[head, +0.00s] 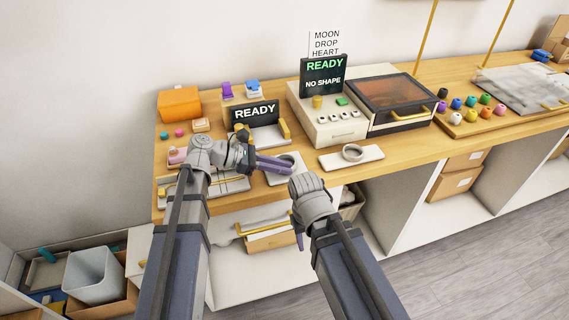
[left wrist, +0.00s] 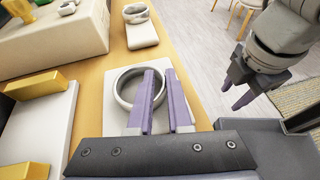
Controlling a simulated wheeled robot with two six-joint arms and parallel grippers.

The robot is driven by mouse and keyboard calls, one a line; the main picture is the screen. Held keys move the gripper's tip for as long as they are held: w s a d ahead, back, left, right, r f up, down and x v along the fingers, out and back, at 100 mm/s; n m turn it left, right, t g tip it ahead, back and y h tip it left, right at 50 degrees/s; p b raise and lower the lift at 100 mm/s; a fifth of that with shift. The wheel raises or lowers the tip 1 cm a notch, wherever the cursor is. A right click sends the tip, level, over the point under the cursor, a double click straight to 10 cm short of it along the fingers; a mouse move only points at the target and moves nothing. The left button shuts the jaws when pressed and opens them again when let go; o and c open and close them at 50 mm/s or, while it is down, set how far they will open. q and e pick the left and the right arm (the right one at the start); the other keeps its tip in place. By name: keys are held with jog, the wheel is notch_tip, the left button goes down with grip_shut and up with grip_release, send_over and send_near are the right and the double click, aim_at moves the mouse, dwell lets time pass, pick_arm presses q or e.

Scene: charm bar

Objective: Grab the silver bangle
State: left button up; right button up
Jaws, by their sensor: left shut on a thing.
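A silver bangle (left wrist: 124,88) lies on a white pad in the left wrist view; it also shows in the head view (head: 287,159). My left gripper (head: 289,166) is shut on its near right side, with one purple finger inside the ring and the other outside, as the left wrist view (left wrist: 166,85) shows. The fingers hide part of the rim. A second grey bangle (head: 352,152) sits on another white pad to the right. My right gripper (head: 298,232) hangs low in front of the counter edge; its fingers look apart and empty in the left wrist view (left wrist: 232,97).
A cream machine (head: 325,125) with a READY, NO SHAPE sign and a glass-lidded box (head: 392,97) stand behind the pads. A smaller READY sign (head: 254,113) stands at left. Several coloured charms (head: 470,102) sit on a wooden board at right. The counter's front edge is close.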

pick_arm(q)
grip_shut()
jog(key=shift+r, duration=0.15)
